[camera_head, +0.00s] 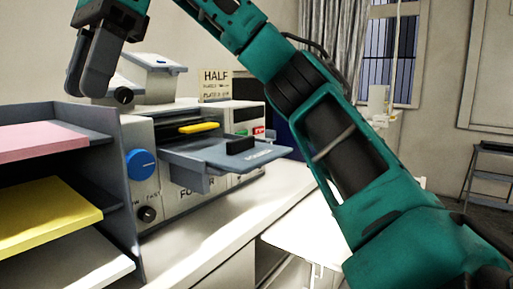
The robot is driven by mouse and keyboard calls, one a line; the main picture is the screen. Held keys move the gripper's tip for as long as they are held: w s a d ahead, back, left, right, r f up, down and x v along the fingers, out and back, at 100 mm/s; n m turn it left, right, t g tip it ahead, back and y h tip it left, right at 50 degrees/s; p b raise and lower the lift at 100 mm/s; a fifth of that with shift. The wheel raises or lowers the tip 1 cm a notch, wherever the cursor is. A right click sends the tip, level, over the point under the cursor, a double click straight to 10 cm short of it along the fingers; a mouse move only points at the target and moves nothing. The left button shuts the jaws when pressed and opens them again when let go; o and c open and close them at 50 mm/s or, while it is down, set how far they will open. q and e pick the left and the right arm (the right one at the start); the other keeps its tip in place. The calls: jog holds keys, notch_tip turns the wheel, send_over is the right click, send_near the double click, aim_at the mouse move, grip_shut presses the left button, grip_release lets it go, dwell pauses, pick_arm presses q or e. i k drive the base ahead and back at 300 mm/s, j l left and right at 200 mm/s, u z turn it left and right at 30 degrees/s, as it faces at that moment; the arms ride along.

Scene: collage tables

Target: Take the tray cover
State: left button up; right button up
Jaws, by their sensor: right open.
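A grey flat plate (222,154) with a black block (240,146) on it juts out from the front of a pale machine (180,203). It may be the tray cover; I cannot tell for sure. My right gripper (86,92) is at the upper left, fingers pointing down, above the rack and to the left of the plate, apart from it. It is open, with nothing seen between its fingers. My right arm crosses the view from the lower right to the top. My left gripper is out of view.
A grey rack (125,185) at the left holds pink (40,140), yellow (45,215) and white (75,265) sheets. The machine has a blue knob (141,164) and a yellow bar (198,128). A "HALF" sign (214,84) stands behind. The white tabletop (225,225) in front is clear.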

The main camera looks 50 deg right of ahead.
aim_at(240, 156)
jog(key=l, duration=1.6)
